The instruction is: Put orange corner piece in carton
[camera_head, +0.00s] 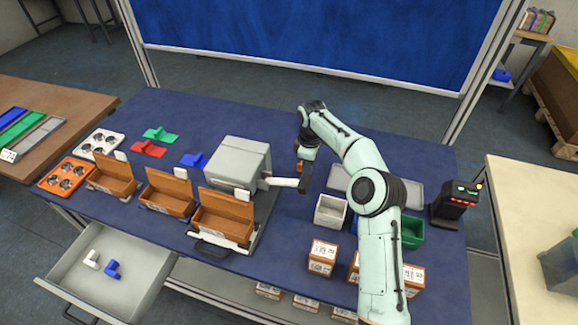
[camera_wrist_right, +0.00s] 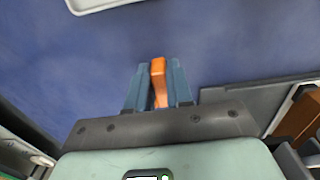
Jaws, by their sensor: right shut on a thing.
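My right gripper (camera_head: 304,163) is over the blue table, right of the grey machine. In the right wrist view the right gripper (camera_wrist_right: 158,70) is shut on the orange corner piece (camera_wrist_right: 158,84), which shows as a narrow orange strip between the fingers. In the head view it is mostly hidden by the gripper. Three open brown cartons stand in a row at the left: a far one (camera_head: 112,186), a middle one (camera_head: 168,204) and a near one (camera_head: 222,226). Their insides are only partly visible. My left gripper is not in view.
The grey machine (camera_head: 238,160) stands behind the near carton. A white bin (camera_head: 331,212), green bin (camera_head: 411,232) and black scanner-like device (camera_head: 456,203) are to the right. Red (camera_head: 148,149), green (camera_head: 160,134) and blue (camera_head: 193,160) pieces lie at the back left. An open drawer (camera_head: 135,285) juts out in front.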

